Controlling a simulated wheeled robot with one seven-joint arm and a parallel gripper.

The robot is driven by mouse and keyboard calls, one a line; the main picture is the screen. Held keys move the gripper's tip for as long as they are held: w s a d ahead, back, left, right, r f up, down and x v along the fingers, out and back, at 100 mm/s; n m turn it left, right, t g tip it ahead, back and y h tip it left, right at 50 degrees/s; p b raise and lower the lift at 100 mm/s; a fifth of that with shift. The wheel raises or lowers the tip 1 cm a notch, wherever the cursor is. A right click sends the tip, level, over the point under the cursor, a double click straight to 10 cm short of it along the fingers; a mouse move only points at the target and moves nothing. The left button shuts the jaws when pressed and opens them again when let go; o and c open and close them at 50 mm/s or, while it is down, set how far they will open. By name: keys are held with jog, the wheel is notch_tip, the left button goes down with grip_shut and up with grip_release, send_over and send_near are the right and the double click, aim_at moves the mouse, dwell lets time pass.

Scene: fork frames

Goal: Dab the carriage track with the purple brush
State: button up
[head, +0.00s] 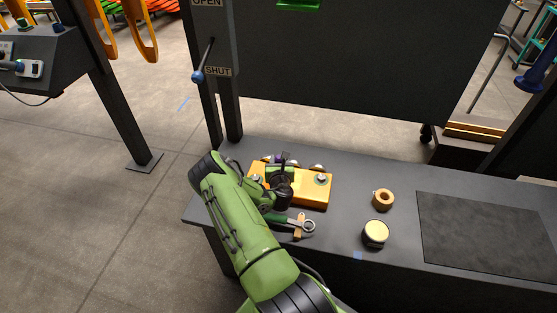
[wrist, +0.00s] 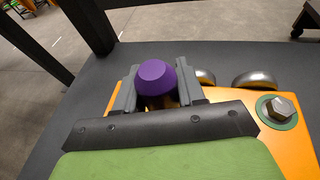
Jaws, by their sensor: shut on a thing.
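My gripper (head: 281,172) is over the orange carriage block on the grey bench. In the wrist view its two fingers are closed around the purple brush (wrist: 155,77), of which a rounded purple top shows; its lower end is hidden. The orange block (head: 316,192) has bolts on top and round metal wheels along its far side; it also shows in the wrist view (wrist: 233,97). The gripper hides part of the block. I cannot tell whether the brush touches it. I cannot make out a separate track.
A green-handled wrench (head: 297,222) lies in front of the block. A tape roll (head: 383,199) and a round cream-topped tin (head: 376,233) stand to the right, before a dark mat (head: 490,238). A dark panel (head: 350,70) rises behind the bench, with a lever (head: 202,65) at its left.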

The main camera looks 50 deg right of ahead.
dwell(0.3)
jog(key=shift+s+a+f+b, duration=0.1)
jog(key=shift+a+f+b, duration=0.1)
jog(key=shift+b, duration=0.3)
jog(key=shift+s+a+b, duration=0.25)
jog(key=shift+a+b, duration=0.35)
jog(key=shift+b, duration=0.3)
jog(key=shift+a+r, duration=0.1)
jog(key=shift+r, duration=0.05)
jog(key=shift+r+p, duration=0.1)
jog(key=shift+p, duration=0.25)
jog(key=shift+d+r+p, duration=0.1)
jog(key=shift+d+p, duration=0.15)
jog(key=shift+p, duration=0.05)
jog(key=shift+w+d+p, duration=0.3)
jog(key=shift+d+p, duration=0.3)
jog(key=shift+p, duration=0.55)
jog(key=shift+b, duration=0.3)
